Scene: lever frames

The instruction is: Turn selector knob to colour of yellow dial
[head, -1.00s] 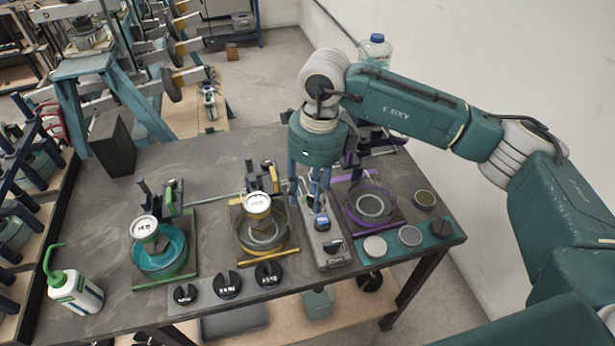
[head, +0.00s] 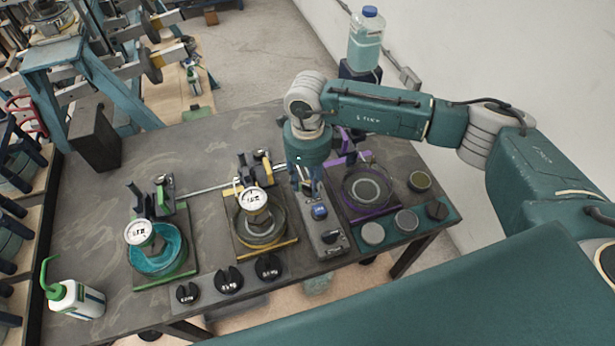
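A grey control box (head: 312,228) stands right of centre on the dark table. It has a blue-faced part (head: 320,212) in its middle and a black knob (head: 331,237) at its near end; which one is the selector knob is unclear. My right gripper (head: 309,192) points down over the far part of the box. Its fingers hide what is below, and I cannot tell their spacing or contact. Left of the box, a round dial with a white face (head: 254,200) sits in the yellow-edged station (head: 270,250). My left gripper is not in view.
A green station (head: 165,280) with another white dial (head: 139,232) stands left. A purple station (head: 368,212) and a teal tray (head: 388,243) with discs stand right. Three black knobs, one of them (head: 229,280), line the front. A squeeze bottle (head: 75,299) is at left.

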